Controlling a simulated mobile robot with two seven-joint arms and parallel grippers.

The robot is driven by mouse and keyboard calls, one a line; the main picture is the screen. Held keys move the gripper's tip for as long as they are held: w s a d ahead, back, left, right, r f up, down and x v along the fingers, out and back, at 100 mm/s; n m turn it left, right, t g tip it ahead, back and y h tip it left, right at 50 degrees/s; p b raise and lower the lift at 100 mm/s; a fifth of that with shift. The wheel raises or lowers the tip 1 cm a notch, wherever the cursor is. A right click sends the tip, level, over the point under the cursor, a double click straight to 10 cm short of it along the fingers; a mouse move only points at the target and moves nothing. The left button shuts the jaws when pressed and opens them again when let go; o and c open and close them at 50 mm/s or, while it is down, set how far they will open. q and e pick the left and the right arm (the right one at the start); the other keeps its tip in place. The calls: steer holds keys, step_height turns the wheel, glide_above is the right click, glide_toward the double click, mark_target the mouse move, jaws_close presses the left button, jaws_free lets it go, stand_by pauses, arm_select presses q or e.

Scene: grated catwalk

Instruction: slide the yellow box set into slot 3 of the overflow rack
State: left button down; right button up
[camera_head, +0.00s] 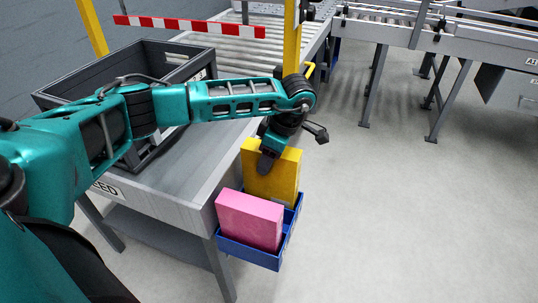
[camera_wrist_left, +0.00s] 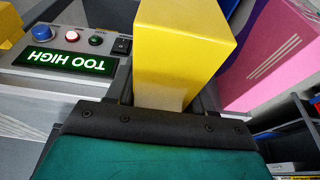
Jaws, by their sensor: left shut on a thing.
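My left gripper (camera_head: 268,160) is shut on the yellow box set (camera_head: 272,182), gripping it near its top. The box is upright at the blue overflow rack (camera_head: 248,254), behind the pink box (camera_head: 250,218). Its lower part is hidden by the pink box and the rack wall, so I cannot tell whether it rests on the rack floor. In the left wrist view the yellow box (camera_wrist_left: 183,50) rises from the jaws, with the pink box (camera_wrist_left: 275,50) to its right. No slot numbers are readable. My right gripper is not in view.
The rack hangs at the end of a grey table (camera_head: 170,195). A dark crate (camera_head: 170,70) stands on the table, under a red-white bar (camera_head: 190,27). A yellow post (camera_head: 291,40) rises behind my wrist. A panel (camera_wrist_left: 70,62) reads "TOO HIGH". Floor at right is clear.

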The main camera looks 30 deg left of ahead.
arm_select(q)
step_height(320, 180, down, 4)
steer(key=b, duration=0.2)
steer(key=shift+b, duration=0.3)
stand_by(0.4)
steer(key=c, duration=0.7)
jaws_free()
steer(key=shift+r, duration=0.1)
steer(key=o, duration=0.4)
steer(key=shift+c, duration=0.2)
steer(key=shift+o, duration=0.3)
steer(key=shift+o, duration=1.4)
